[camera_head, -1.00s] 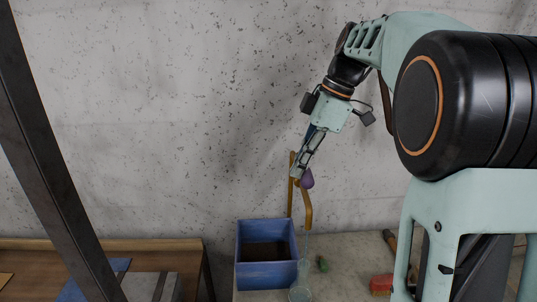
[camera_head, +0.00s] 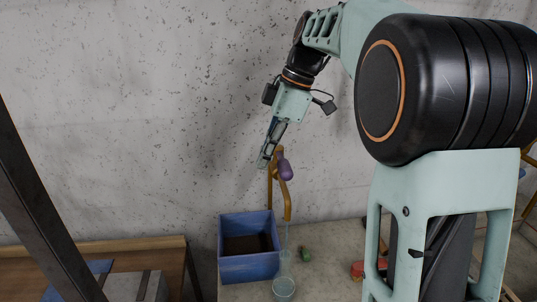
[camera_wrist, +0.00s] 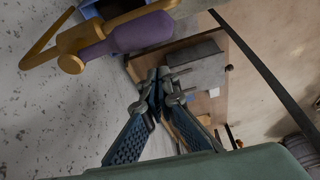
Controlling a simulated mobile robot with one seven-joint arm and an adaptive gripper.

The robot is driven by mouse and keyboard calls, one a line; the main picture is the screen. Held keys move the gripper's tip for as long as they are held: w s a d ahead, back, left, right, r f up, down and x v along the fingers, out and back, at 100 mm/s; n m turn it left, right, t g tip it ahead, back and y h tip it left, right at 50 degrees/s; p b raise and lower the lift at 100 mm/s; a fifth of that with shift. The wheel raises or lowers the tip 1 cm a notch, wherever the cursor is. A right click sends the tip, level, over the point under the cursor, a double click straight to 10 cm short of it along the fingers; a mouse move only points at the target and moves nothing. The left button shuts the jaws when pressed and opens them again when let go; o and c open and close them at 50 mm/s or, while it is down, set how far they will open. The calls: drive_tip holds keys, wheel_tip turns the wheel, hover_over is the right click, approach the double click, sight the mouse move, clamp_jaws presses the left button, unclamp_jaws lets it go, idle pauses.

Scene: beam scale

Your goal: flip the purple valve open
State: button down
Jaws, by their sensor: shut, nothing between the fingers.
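The purple valve handle (camera_head: 286,170) sits on a bent brass pipe (camera_head: 287,205) in front of the concrete wall. It points downward to the right in the head view. In the wrist view the handle (camera_wrist: 130,35) lies at upper left, joined to the brass pipe (camera_wrist: 70,42). My gripper (camera_head: 265,160) is shut and empty, just left of the valve and slightly above it. In the wrist view its fingertips (camera_wrist: 158,90) meet below and right of the handle, apart from it. A clear glass vessel (camera_head: 284,288) stands below the spout, with a thin pale streak above it.
A blue open box (camera_head: 240,268) stands left of the glass on the pale worktop (camera_head: 330,285). A small green object (camera_head: 305,255) and a red block (camera_head: 357,269) lie to the right. A dark metal post (camera_head: 30,190) crosses the left side. Wall space left of my gripper is free.

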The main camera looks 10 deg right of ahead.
drive_tip(key=a+v, duration=0.1)
drive_tip(key=v, duration=0.8)
drive_tip(key=shift+d+r, duration=0.15)
drive_tip(key=shift+r, duration=0.4)
drive_tip(key=shift+w, duration=0.15)
